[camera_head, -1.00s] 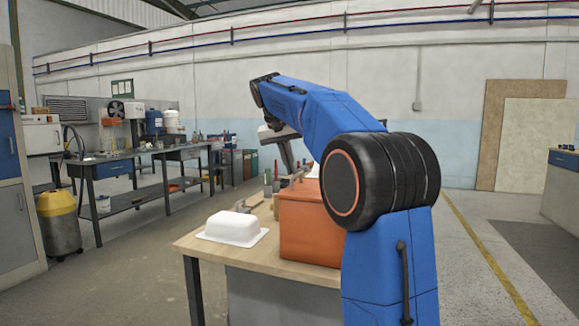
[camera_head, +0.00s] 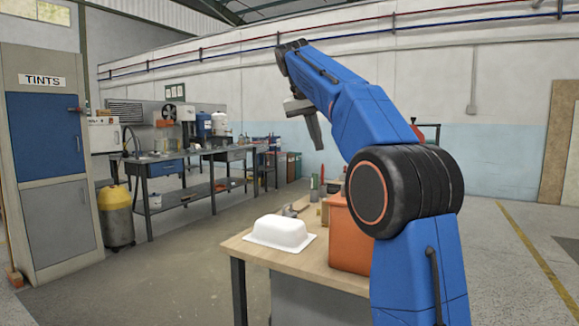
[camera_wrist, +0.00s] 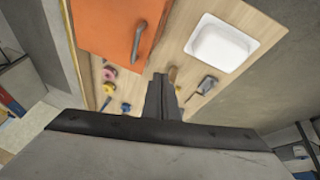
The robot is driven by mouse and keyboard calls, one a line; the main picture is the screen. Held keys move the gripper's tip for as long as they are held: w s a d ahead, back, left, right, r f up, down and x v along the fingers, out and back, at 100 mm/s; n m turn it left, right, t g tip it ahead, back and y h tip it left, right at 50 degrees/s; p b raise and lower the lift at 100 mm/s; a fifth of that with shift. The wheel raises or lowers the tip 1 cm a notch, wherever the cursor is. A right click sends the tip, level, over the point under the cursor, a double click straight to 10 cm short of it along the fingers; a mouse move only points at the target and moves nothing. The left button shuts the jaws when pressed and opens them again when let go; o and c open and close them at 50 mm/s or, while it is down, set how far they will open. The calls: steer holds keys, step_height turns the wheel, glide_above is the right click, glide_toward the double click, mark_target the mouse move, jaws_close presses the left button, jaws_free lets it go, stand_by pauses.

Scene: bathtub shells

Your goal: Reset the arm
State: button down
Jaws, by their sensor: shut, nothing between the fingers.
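My gripper (camera_head: 316,140) hangs from the raised blue arm in the head view, above and behind the wooden table (camera_head: 262,247). In the wrist view my gripper (camera_wrist: 162,85) points down toward the table, its fingers together with nothing between them. A white bathtub shell (camera_head: 280,233) lies upside down on the table's left part. It also shows in the wrist view (camera_wrist: 221,43), at the upper right, apart from the fingers.
An orange box (camera_head: 349,240) stands on the table, partly behind my arm. Small tools and tape rolls (camera_wrist: 110,73) lie near it. A TINTS cabinet (camera_head: 45,150), yellow bin (camera_head: 115,212) and workbench (camera_head: 185,165) stand at the left. Floor between is clear.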

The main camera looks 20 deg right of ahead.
steer(key=s+a+f+n+t+y, duration=0.1)
steer(key=s+a+f+n, duration=0.15)
steer(key=s+f, duration=0.65)
steer(key=s+a+f+n+y, duration=0.25)
steer(key=s+f, duration=0.45)
steer(key=s, duration=0.5)
steer(key=s+a+f+n, duration=0.1)
steer(key=s+a+f, duration=0.1)
steer(key=s+f, duration=0.8)
steer(key=s+a+f+n+t+y, duration=0.1)
steer(key=s+a+f, duration=0.2)
steer(key=s+f, duration=0.6)
step_height(320, 180, down, 7)
steer(key=shift+s+a+r+t, duration=0.1)
steer(key=shift+s+a+t, duration=0.1)
steer(key=shift+s+t, duration=0.15)
